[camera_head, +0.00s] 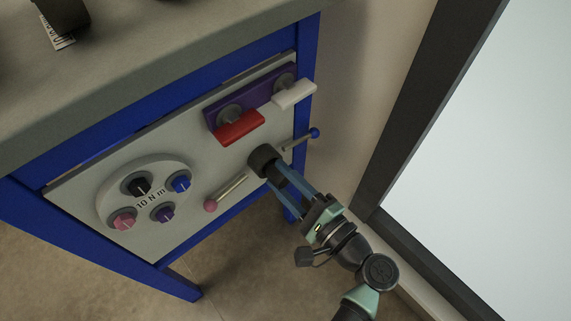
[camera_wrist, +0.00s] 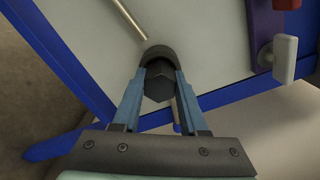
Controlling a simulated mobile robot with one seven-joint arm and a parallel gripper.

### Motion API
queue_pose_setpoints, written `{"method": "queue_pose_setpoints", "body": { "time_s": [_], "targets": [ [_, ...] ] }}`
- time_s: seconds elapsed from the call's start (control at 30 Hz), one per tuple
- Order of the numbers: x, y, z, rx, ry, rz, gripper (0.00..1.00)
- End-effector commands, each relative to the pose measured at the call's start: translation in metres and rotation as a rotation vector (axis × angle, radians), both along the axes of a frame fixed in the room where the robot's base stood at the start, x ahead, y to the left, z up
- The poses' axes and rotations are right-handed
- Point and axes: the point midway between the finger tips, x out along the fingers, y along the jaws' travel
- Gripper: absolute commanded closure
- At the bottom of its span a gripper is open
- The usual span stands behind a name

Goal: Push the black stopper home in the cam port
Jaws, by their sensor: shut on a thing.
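The black stopper (camera_wrist: 158,84) has a hex-shaped end and sits between my fingers in the wrist view. Its far end meets a dark round collar (camera_wrist: 160,51) on the pale panel, which looks like the cam port; how deep it sits is hidden. In the head view the dark round collar (camera_head: 262,157) shows at my fingertips, and the stopper is hard to tell apart from it. My gripper (camera_head: 273,174) reaches up from the lower right, with its blue fingers shut on the stopper. The gripper also shows in the wrist view (camera_wrist: 159,78).
A rod with a pink knob (camera_head: 211,206) and one with a blue knob (camera_head: 315,133) flank the port. Red (camera_head: 240,128) and white (camera_head: 294,94) handles project above it. A round plate (camera_head: 112,180) with several coloured knobs is at left. A dark-framed pale panel (camera_head: 490,150) stands right.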

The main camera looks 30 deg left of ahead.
Motion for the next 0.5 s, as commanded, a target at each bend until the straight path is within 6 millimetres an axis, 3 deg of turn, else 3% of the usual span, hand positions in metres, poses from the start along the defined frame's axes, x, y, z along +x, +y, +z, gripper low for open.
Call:
{"method": "queue_pose_setpoints", "body": {
  "time_s": [0.03, 0.07, 0.23, 0.5],
  "targets": [
    [0.0005, 0.0015, 0.0004, 0.000, -0.001, 0.001, 1.00],
    [0.0008, 0.0016, 0.0003, 0.000, -0.001, -0.001, 0.55],
    [0.0006, 0.0012, 0.0001, 0.001, 0.000, -0.001, 0.25],
    [0.0004, 0.0010, -0.0003, 0.000, 0.001, -0.001, 0.22]
  ]
}}
